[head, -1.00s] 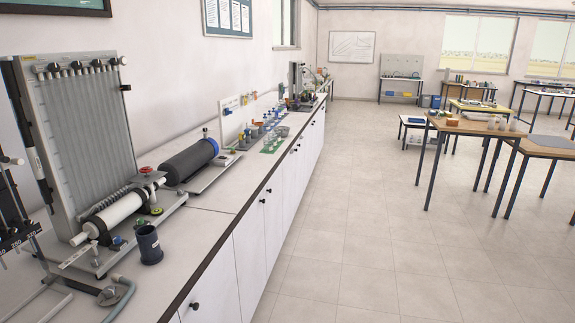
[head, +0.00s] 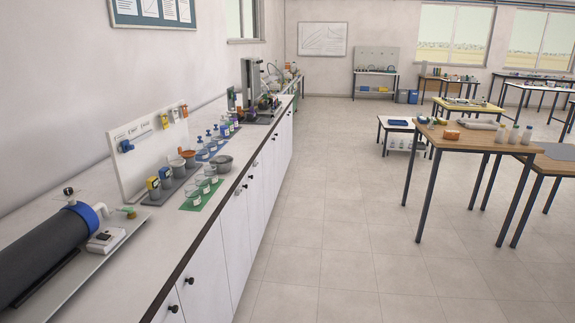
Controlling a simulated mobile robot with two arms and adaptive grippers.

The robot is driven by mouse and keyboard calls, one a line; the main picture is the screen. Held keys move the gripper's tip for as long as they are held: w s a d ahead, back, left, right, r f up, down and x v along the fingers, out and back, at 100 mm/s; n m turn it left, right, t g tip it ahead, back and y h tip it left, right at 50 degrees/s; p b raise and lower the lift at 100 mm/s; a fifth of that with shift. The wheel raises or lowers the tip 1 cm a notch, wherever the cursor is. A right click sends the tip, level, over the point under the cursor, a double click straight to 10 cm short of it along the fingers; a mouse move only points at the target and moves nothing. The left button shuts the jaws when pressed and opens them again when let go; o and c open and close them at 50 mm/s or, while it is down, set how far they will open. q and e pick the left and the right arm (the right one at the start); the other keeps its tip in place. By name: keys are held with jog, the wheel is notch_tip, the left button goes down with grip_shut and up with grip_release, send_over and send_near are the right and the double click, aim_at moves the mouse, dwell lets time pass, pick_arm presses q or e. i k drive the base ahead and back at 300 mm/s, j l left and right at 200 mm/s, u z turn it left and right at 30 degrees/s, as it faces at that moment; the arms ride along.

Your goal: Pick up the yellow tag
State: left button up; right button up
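No thing in the head view is clearly a yellow tag. A white upright board (head: 142,150) on the left counter has small items on its face. One is a small yellow item (head: 174,115), too small to tell if it is a tag. A blue item (head: 126,146) and an orange item (head: 185,111) are also on the board. Two yellow-and-dark items (head: 153,187) (head: 165,175) stand in a grey holder in front of it. Neither of my grippers is in view.
The long counter (head: 150,240) runs along the left wall. On it are a black cylinder with a blue end (head: 50,250), beakers on a green mat (head: 190,204) and a grey bowl (head: 220,163). Wooden tables (head: 478,138) stand at the right. The floor (head: 340,240) between is clear.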

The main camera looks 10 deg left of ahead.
aim_at(164, 123)
jog(key=i+l+u, duration=0.1)
jog(key=i+u, duration=0.35)
jog(key=i+l+u, duration=0.45)
jog(key=i, duration=0.15)
jog(key=i+l+u, duration=0.45)
jog(key=i+j, duration=0.05)
